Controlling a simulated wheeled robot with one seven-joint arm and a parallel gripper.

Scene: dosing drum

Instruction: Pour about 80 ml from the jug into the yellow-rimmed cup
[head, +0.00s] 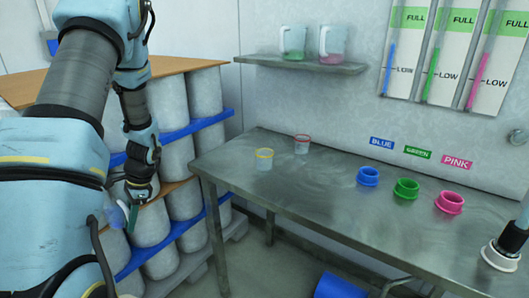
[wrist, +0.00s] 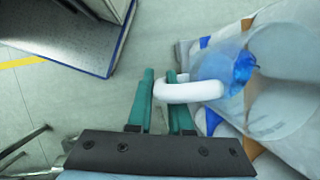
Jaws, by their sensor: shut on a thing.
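The yellow-rimmed cup (head: 264,160) stands upright on the steel table near its left end. It is clear and looks empty, though it is small in the view. My gripper (wrist: 160,80) is shut on the white handle of a clear jug (wrist: 224,62), with blue showing in or through it. In the head view my gripper (head: 134,197) hangs low left of the table, apart from the cup. The jug (head: 117,214) is partly hidden there by my arm, so its tilt and fill level cannot be told.
A red-rimmed cup (head: 302,145) stands behind and right of the yellow-rimmed one. Blue (head: 368,177), green (head: 405,190) and pink (head: 449,203) rings sit further right on the table (head: 310,190). Two jugs stand on the wall shelf (head: 300,64). Stacked drums (head: 183,155) fill the left.

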